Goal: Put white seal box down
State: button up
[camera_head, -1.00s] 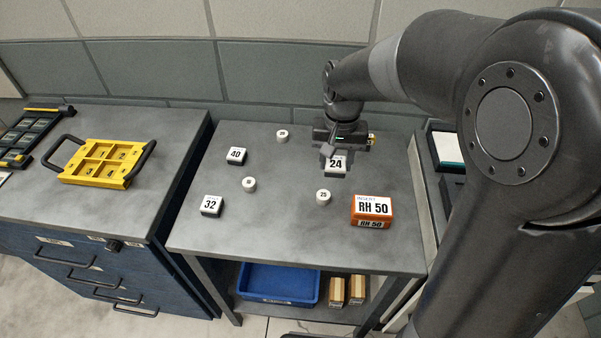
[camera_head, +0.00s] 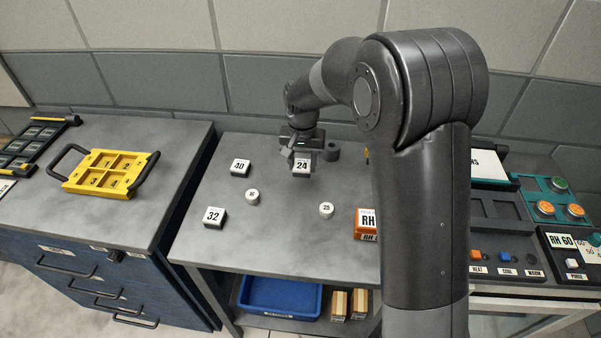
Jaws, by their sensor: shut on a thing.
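The white seal box marked 24 (camera_head: 302,166) is in my gripper (camera_head: 303,158), over the back middle of the grey table (camera_head: 285,250). My gripper is shut on it from above. I cannot tell whether the box touches the tabletop. Other boxes, marked 40 (camera_head: 240,167) and 32 (camera_head: 214,217), stand to the left, white on top with dark sides.
Small round white pieces (camera_head: 252,197) and (camera_head: 326,209) stand on the table. An orange RH 50 box (camera_head: 366,224) is partly hidden by my arm. A yellow tray (camera_head: 108,172) is on the left bench. A control panel (camera_head: 506,262) is right. The table's front middle is clear.

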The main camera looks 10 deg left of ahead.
aim_at(300, 173)
jog(key=shift+a+f, duration=0.2)
jog(key=shift+a, duration=0.05)
jog(key=shift+f, duration=1.95)
jog(key=shift+f, duration=0.1)
jog(key=o, duration=1)
notch_tip(300, 173, up, 12)
jog(key=shift+f, duration=0.25)
jog(key=shift+r, duration=0.4)
